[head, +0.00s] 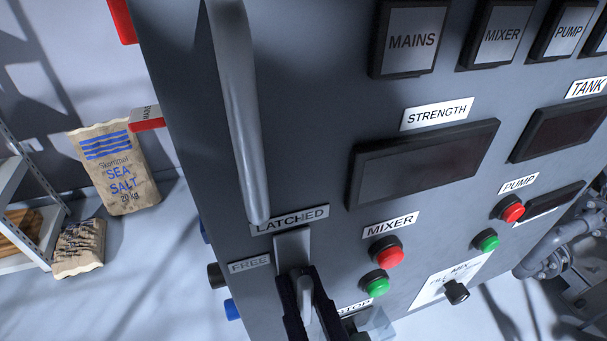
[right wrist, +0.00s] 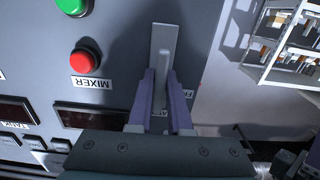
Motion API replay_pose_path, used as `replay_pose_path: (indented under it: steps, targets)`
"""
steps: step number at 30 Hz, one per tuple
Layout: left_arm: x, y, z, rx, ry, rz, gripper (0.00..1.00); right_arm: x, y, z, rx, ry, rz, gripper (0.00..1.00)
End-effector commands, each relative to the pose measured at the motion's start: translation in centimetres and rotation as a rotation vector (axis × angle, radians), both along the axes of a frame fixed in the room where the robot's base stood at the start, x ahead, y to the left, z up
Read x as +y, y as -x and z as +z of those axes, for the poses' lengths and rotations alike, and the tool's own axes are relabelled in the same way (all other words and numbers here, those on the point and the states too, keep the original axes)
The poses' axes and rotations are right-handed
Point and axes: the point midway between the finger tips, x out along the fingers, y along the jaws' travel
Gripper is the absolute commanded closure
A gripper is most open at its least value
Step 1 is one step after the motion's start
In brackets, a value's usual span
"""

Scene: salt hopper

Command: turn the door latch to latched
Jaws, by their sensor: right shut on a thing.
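The grey door latch (head: 292,250) is on the dark grey cabinet front, just below the LATCHED label (head: 290,219) and to the right of the FREE label (head: 249,264). Its light grey plate also shows upright in the right wrist view (right wrist: 163,48). My right gripper (head: 305,288) is shut on the latch's lever, with one dark finger on each side of it. In the right wrist view the two fingers (right wrist: 162,88) stand around the lever. The fingers hide part of the lever, so its exact angle is hard to tell. My left gripper is not in view.
A long grey bar handle (head: 241,120) stands out just above the latch. The red (head: 388,256) and green (head: 376,286) mixer buttons sit close to its right. A black knob (head: 456,292) is further right. Salt sacks (head: 116,170) and a shelf (head: 28,215) stand at the left.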

Motion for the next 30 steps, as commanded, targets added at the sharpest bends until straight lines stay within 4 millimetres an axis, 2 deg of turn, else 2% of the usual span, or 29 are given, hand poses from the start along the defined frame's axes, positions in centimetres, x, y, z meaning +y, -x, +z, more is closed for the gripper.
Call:
replay_pose_path:
  steps: [1, 2, 10, 20, 30]
  targets:
    - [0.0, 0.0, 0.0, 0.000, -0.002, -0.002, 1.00, 0.0, 0.0, 0.0, -0.001, 0.000, 0.000, 1.00]
    - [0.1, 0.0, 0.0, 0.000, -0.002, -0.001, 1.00, 0.0, 0.0, 0.0, -0.001, 0.000, 0.000, 0.82]
    - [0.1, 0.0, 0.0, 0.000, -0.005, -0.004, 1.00, 0.0, 0.0, 0.0, -0.001, -0.001, 0.000, 0.52]
    - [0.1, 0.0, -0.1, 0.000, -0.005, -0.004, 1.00, -0.2, 0.6, -0.1, 0.000, -0.001, 0.000, 0.52]
    - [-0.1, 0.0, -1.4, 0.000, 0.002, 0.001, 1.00, -2.2, 6.7, -0.3, 0.003, -0.001, 0.001, 0.52]
